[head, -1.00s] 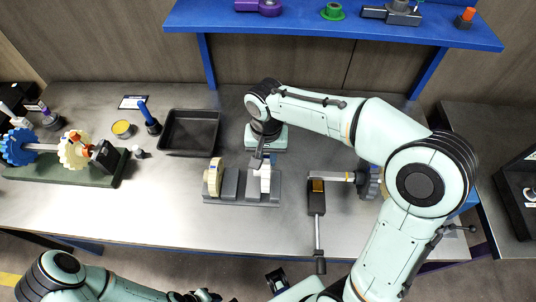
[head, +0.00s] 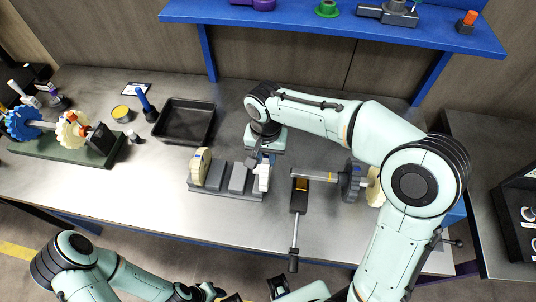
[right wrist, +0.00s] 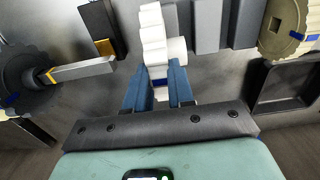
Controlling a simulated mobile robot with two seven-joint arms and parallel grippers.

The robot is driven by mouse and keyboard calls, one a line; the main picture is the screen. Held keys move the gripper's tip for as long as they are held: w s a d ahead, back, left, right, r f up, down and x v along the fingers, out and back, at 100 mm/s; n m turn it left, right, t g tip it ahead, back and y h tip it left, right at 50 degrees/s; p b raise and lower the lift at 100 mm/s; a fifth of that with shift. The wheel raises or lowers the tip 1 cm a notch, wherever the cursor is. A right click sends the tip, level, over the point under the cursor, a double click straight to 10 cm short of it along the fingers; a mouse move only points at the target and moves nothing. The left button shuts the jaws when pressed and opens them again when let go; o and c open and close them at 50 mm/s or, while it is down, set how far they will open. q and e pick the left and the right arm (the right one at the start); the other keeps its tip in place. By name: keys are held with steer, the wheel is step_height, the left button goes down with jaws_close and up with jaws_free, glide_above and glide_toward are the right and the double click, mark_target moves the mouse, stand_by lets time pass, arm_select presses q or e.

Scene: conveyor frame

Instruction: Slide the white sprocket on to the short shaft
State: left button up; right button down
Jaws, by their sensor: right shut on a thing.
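The white sprocket (head: 263,178) is edge-on at the right end of a grey rack in the head view. My right gripper (head: 262,160) is shut on it from the far side. The right wrist view shows the sprocket (right wrist: 153,40) and its hub between the blue fingers (right wrist: 155,88). A short pale shaft (head: 316,175) with a yellow band lies to the right, apart from the sprocket; its free end points left, also in view in the right wrist view (right wrist: 88,69). A dark toothed wheel (head: 352,182) is at its right end. My left arm is low at the left, its fingers indistinct.
The grey rack (head: 225,190) also holds a cream sprocket (head: 200,168). A black tray (head: 186,121) lies behind. A green base (head: 60,147) with blue and cream gears is far left. A blue shelf hangs above.

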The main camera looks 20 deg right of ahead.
steer(key=shift+d, duration=0.1)
arm_select(q)
steer(key=shift+s+f+b, duration=0.35)
steer(key=shift+f+b, duration=0.2)
steer(key=shift+f, duration=0.1)
arm_select(e)
steer(key=d, duration=0.1)
steer(key=s+d, duration=0.2)
steer(key=shift+s+d, duration=0.25)
steer(key=shift+d, duration=0.15)
steer(key=shift+d, duration=0.1)
